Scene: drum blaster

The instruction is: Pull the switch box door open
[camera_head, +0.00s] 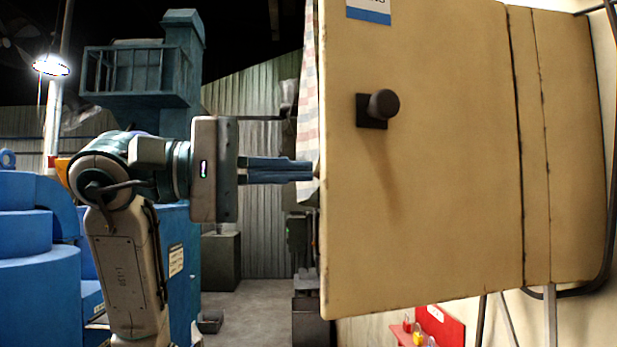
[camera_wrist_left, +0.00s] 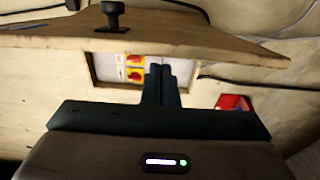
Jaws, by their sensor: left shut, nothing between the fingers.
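The switch box door (camera_head: 440,200) is a beige metal panel with a black round knob (camera_head: 381,104), filling the right of the head view. In the left wrist view the door (camera_wrist_left: 215,42) stands ajar, and red and yellow switches (camera_wrist_left: 135,68) show inside the box through the gap. My left gripper (camera_head: 311,171) is shut and empty, its blue-grey fingers pointing right at the door's free left edge. In the wrist view the fingers (camera_wrist_left: 161,75) reach into the gap by that edge. I cannot tell whether they touch the door. My right gripper is not in view.
A red panel with bottles (camera_head: 437,326) is on the wall below the door. Black cable (camera_head: 608,200) runs along the box's right side. Blue machinery (camera_head: 40,240) stands at the left. Open floor (camera_head: 255,300) lies between it and the door.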

